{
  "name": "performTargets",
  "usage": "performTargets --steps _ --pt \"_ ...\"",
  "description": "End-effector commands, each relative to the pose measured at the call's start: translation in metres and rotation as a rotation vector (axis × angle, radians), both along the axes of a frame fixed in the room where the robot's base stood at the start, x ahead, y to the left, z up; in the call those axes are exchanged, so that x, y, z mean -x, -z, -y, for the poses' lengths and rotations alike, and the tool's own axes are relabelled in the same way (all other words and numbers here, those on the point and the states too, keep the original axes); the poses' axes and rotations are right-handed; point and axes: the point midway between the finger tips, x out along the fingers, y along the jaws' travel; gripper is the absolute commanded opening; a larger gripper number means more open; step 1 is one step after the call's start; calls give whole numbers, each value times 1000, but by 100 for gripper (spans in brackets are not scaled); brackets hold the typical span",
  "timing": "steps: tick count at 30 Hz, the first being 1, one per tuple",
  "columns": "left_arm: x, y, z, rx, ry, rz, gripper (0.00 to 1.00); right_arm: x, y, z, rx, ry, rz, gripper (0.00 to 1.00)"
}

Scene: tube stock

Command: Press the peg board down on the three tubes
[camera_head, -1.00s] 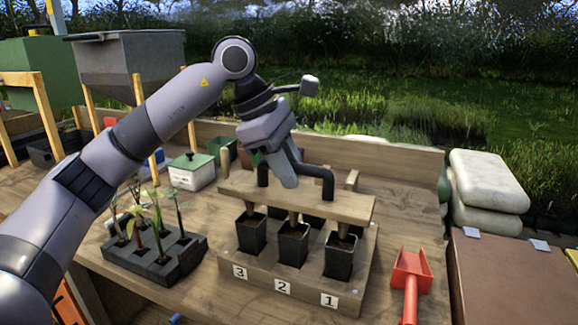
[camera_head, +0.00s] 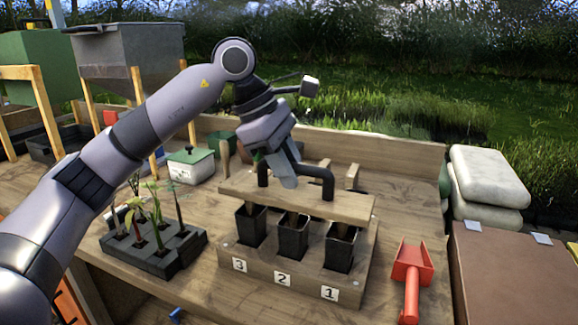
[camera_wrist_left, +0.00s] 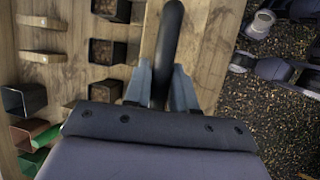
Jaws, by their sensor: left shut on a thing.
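The peg board (camera_head: 296,201) is a pale wooden bar with a black bow handle (camera_head: 327,180). My left gripper (camera_head: 287,180) is shut on the handle, and the wrist view shows the handle between its fingers (camera_wrist_left: 162,85). The three tubes are dark and square: tube 3 (camera_head: 250,231), tube 2 (camera_head: 291,240) and tube 1 (camera_head: 339,254). They stand upright in a wooden block (camera_head: 255,278). The board lies just over the tubes, with its pegs reaching into their mouths. Whether the pegs touch bottom is hidden. My right gripper is not seen.
A dark tray with seedlings (camera_head: 165,256) stands left of the block. A red scoop (camera_head: 411,268) lies to the right. A white box with a green lid (camera_head: 191,166) stands at the back left. White sacks (camera_head: 487,180) lie beyond the table's right side.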

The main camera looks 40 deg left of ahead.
Motion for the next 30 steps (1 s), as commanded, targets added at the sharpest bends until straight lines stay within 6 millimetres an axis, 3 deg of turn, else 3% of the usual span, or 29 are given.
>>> performTargets --steps 30 --pt "0 4 0 2 0 2 0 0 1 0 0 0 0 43"
